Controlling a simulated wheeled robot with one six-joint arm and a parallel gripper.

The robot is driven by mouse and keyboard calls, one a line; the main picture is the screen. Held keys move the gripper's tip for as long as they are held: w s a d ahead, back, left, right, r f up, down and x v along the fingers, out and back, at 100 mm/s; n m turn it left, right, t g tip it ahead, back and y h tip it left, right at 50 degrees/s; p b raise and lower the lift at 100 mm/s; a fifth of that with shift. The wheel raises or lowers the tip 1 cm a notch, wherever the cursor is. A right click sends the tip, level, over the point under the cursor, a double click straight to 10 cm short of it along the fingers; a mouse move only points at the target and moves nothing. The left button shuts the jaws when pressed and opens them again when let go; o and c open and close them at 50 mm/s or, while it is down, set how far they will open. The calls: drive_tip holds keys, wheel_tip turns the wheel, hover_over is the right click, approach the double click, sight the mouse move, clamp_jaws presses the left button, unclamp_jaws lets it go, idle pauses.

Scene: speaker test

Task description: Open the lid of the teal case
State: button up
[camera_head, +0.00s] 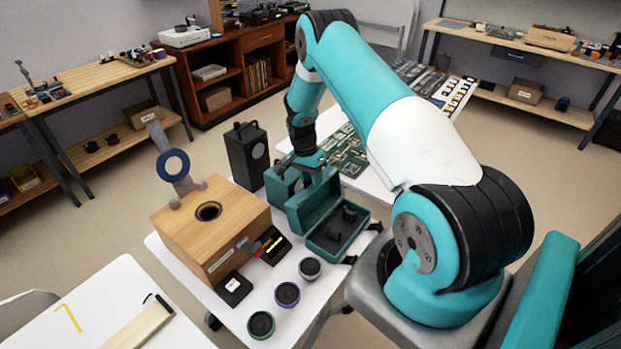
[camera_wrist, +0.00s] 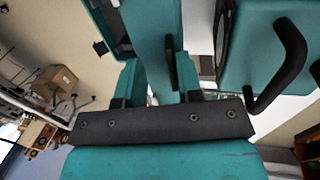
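The teal case (camera_head: 338,232) stands on the white table below my arm, its dark interior showing. Its lid (camera_head: 313,202) stands raised at the back, roughly upright. My gripper (camera_head: 308,162) is at the lid's upper edge in the head view. In the wrist view, the lid (camera_wrist: 150,45) runs up from between the fingers of my gripper (camera_wrist: 155,92), with the case's dark inside (camera_wrist: 108,25) on the left. The gap between fingers and lid is not clear, so I cannot tell whether they grip it.
A teal box (camera_head: 281,184) stands close behind the lid; its black handle (camera_wrist: 285,65) is near my gripper. A black speaker (camera_head: 246,155) and a wooden box (camera_head: 205,225) stand to the left. Three round drivers (camera_head: 287,295) lie in front.

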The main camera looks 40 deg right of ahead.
drive_tip(key=b+v, duration=0.5)
drive_tip(key=v, duration=1.2)
drive_tip(key=shift+r, duration=0.25)
